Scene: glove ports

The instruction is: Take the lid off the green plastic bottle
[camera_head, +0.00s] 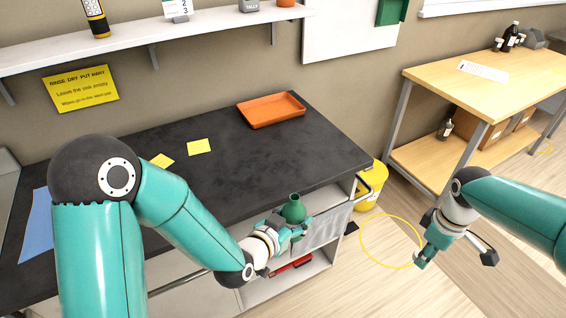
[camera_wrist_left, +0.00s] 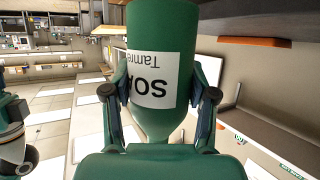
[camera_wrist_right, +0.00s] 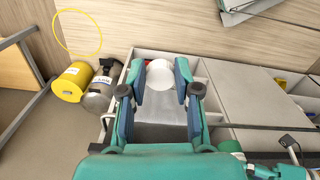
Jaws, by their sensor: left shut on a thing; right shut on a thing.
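The green plastic bottle (camera_head: 294,211) is upright over the front edge of the dark counter. Its bare green neck points up, with no lid seen on it in the head view. My left gripper (camera_head: 288,226) is shut around its body. In the left wrist view the bottle (camera_wrist_left: 152,120) fills the middle, its white label upside down between the fingers. My right gripper (camera_head: 454,258) is well to the right, over the floor, apart from the bottle. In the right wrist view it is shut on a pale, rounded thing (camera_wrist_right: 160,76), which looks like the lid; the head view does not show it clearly.
An orange tray (camera_head: 271,110) and yellow notes (camera_head: 199,146) lie on the counter (camera_head: 230,165). A yellow bin (camera_head: 367,196) stands at the counter's right end. A wooden bench (camera_head: 490,85) stands at the right. A yellow ring (camera_head: 391,241) marks the floor.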

